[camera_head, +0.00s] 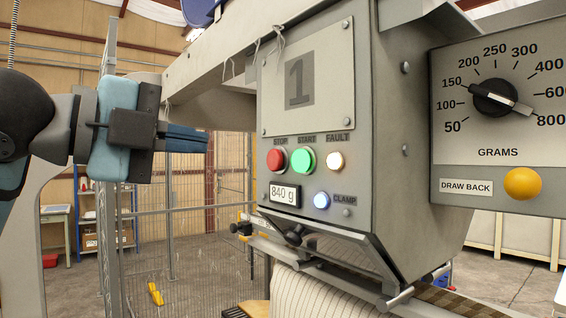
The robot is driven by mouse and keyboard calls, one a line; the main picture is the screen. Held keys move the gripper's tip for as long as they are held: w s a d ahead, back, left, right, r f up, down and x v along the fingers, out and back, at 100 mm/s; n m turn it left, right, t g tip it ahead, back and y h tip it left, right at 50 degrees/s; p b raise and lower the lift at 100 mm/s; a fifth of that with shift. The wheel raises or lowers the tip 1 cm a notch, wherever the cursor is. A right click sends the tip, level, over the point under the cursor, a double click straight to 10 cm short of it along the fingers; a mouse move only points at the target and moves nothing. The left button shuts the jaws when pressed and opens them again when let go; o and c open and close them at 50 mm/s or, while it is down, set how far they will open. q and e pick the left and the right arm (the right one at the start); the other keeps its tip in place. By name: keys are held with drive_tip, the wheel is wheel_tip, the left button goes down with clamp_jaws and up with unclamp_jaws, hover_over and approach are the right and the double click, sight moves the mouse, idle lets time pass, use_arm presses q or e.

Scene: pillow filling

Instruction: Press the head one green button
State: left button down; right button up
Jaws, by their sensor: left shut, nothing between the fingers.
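The green START button (303,161) sits on the grey front panel of the head marked 1 (299,78). The red STOP button (276,160) is to its left and the lit FAULT lamp (335,161) to its right. My left gripper (207,138) is shut and empty, with its blue fingers pointing right toward the panel. It is left of the red and green buttons, at slightly above their height in the picture, and apart from the panel. My right gripper is not in view.
To the right is a GRAMS dial (495,98) with a yellow DRAW BACK button (522,184). Striped fabric (318,290) hangs under the head. A wire fence (185,235) stands behind.

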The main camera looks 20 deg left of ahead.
sight(297, 160)
use_arm(q)
drive_tip(key=shift+s+g, duration=0.15)
drive_tip(key=shift+g, duration=0.15)
drive_tip(key=p+x, duration=0.2)
drive_tip(key=x, duration=1.2)
drive_tip(key=shift+r+p, duration=0.1)
drive_tip(key=shift+p, duration=0.25)
